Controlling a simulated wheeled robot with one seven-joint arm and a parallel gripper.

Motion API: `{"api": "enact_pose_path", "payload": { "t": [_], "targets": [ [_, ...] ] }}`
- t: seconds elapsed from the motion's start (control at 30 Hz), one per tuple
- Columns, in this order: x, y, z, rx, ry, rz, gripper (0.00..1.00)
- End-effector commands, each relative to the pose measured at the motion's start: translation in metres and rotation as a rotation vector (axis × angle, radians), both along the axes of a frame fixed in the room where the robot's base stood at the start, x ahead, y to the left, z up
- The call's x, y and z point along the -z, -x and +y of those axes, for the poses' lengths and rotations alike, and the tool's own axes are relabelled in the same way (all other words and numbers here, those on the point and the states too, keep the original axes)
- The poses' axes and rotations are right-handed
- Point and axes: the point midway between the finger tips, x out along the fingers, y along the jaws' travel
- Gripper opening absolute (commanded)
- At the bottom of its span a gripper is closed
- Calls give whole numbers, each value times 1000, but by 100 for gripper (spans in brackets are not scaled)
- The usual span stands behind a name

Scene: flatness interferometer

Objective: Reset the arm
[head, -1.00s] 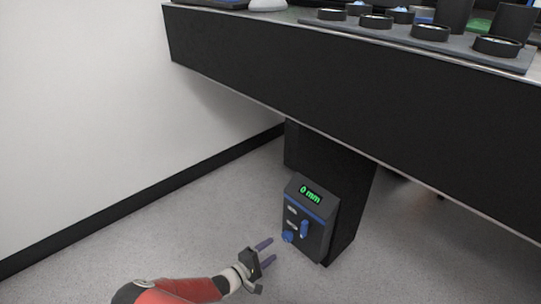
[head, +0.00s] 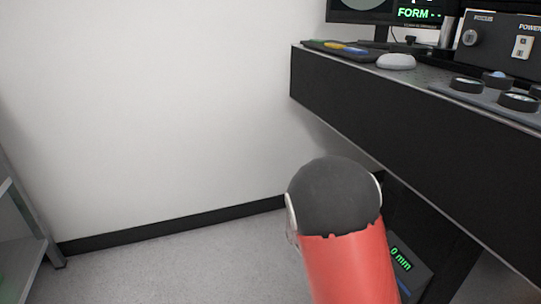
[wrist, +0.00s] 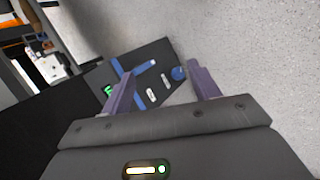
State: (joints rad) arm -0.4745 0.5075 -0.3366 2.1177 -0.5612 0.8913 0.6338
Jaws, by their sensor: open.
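My arm (head: 345,235), red with a dark rounded joint, rises in the lower middle of the head view and hides part of the control box (head: 410,270). That box hangs under the table and shows a green "0 mm" readout. My gripper is not visible in the head view. In the wrist view my gripper (wrist: 158,88) is open and empty, its two purple fingers apart. The fingers look apart from the box.
The black table (head: 380,120) fills the right side, with a monitor (head: 375,12), a white mouse (head: 396,61), round optics (head: 467,85) and a panel with FOCUS and POWER controls (head: 500,45). A metal shelf (head: 22,215) stands at the left edge. The floor (head: 180,265) between is clear.

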Motion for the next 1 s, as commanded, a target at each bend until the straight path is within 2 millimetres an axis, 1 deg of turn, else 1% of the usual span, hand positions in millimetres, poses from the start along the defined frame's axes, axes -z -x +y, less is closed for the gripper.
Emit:
{"api": "enact_pose_path", "payload": {
  "t": [0.03, 0.17, 0.2, 0.27, 0.3, 0.4, 0.47, 0.5, 0.6, 0.7, 0.8, 0.9, 1.0],
  "targets": [
    [-24, 6, 1, 16, -63, -30, 61],
    [-70, 24, 7, 28, -205, -91, 61],
    [-84, 29, 8, 27, -246, -114, 61],
    [-105, 39, 10, 24, -304, -151, 61],
    [-119, 46, 12, 18, -340, -177, 61],
    [-152, 65, 15, -1, -422, -245, 61],
    [-170, 77, 18, -18, -465, -289, 61],
    [-182, 86, 19, -31, -490, -321, 61],
    [-210, 108, 24, -67, -543, -401, 61],
    [-232, 129, 29, -109, -578, -479, 61],
    [-246, 146, 33, -147, -597, -541, 61],
    [-255, 158, 37, -175, -606, -584, 61],
    [-259, 164, 39, -191, -609, -607, 61]
  ]
}}
